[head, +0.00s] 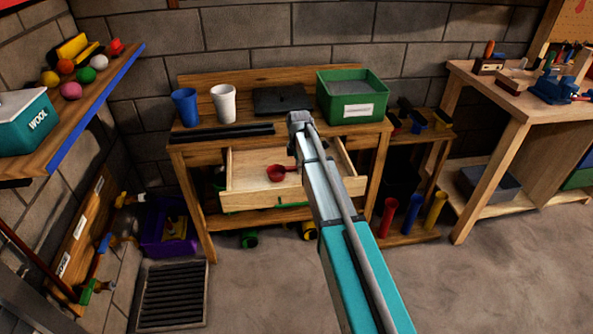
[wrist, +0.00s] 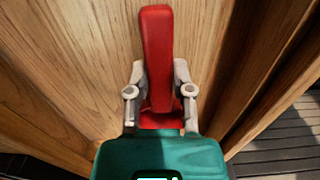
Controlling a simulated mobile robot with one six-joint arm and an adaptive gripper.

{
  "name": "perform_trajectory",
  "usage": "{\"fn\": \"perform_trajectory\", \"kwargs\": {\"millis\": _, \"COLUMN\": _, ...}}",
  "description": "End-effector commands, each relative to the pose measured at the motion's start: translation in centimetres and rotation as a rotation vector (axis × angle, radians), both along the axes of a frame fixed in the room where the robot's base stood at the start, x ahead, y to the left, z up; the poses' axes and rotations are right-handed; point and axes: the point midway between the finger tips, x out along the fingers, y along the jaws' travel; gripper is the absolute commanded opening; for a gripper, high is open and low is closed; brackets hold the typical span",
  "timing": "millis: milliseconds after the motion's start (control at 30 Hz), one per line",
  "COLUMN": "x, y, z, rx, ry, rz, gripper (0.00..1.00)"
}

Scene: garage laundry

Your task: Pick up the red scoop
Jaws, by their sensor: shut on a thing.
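The red scoop (head: 276,173) shows in the head view over the open wooden drawer (head: 245,186) of the bench. Its round bowl is to the left and its handle runs right, behind my arm. In the wrist view my gripper (wrist: 160,90) has its two grey fingers on either side of a long red piece, the scoop's handle (wrist: 157,50), and is shut on it. The bowl cannot be made out in the wrist view. I cannot tell whether the scoop touches the drawer floor.
On the bench top (head: 215,127) stand a blue cup (head: 186,107), a white cup (head: 224,103), a dark flat object (head: 282,99) and a green labelled bin (head: 352,97). A purple crate (head: 168,228) and a dark slatted tray (head: 172,293) are at lower left. The floor in front is clear.

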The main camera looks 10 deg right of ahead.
Motion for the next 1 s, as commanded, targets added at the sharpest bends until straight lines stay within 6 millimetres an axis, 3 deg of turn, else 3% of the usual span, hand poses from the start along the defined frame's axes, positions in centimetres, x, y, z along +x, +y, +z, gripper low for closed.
{"fn": "perform_trajectory", "kwargs": {"millis": 367, "x": 0.0, "y": 0.0, "z": 0.8, "rx": 0.001, "ry": 0.0, "rz": 0.0, "gripper": 0.0}}
{"fn": "perform_trajectory", "kwargs": {"millis": 700, "x": 0.0, "y": 0.1, "z": 3.5, "rx": 0.003, "ry": 0.001, "rz": 0.001, "gripper": 0.0}}
{"fn": "perform_trajectory", "kwargs": {"millis": 1000, "x": -3.0, "y": 0.1, "z": 7.0, "rx": 0.003, "ry": 0.001, "rz": 0.001, "gripper": 0.0}}
